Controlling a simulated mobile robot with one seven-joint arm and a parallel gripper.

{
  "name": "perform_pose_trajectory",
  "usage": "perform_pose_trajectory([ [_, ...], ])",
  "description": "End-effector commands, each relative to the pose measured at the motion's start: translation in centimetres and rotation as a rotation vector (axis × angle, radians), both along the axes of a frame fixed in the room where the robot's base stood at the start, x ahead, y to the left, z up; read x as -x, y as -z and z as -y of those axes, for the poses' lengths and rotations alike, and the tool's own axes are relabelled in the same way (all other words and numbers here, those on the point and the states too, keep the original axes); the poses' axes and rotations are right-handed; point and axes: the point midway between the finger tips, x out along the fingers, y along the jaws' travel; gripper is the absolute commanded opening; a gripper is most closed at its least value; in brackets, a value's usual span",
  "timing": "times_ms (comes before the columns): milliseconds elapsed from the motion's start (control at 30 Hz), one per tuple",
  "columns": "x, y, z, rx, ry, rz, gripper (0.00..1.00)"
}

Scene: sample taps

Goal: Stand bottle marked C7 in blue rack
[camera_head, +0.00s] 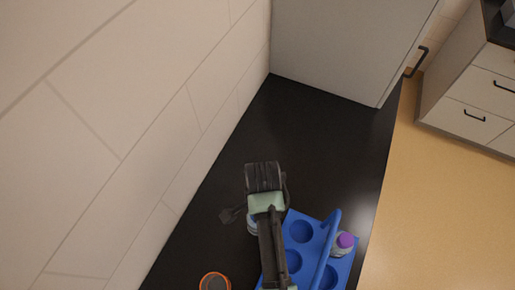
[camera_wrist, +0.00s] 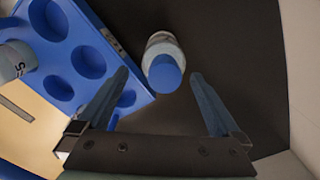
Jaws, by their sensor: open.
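In the wrist view a pale bottle with a blue cap (camera_wrist: 164,74) stands on the black counter beside the blue rack. I cannot read a mark on it. My gripper (camera_wrist: 160,76) is open, with its fingers on either side of the cap in the picture and gaps to both. In the head view only a sliver of that bottle (camera_head: 252,227) shows beside my gripper. The blue rack (camera_wrist: 103,48) has several round holes and a raised handle. It also shows in the head view (camera_head: 330,250), partly covered by my arm.
A purple-capped bottle (camera_head: 343,242) stands in the rack; a labelled bottle (camera_wrist: 14,62) shows there in the wrist view. An orange-rimmed round object (camera_head: 215,281) is at the lower left. A tiled wall (camera_head: 150,110) borders the counter. The black counter (camera_head: 320,130) behind is clear.

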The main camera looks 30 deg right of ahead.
Motion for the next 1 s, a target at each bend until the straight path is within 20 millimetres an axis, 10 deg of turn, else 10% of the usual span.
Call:
perform_pose_trajectory([
  [800,-0.4,5.4,-0.8,0.0,-0.001,0.001,1.0],
  [1000,-0.4,5.4,-0.8,0.0,-0.001,0.0,0.68],
])
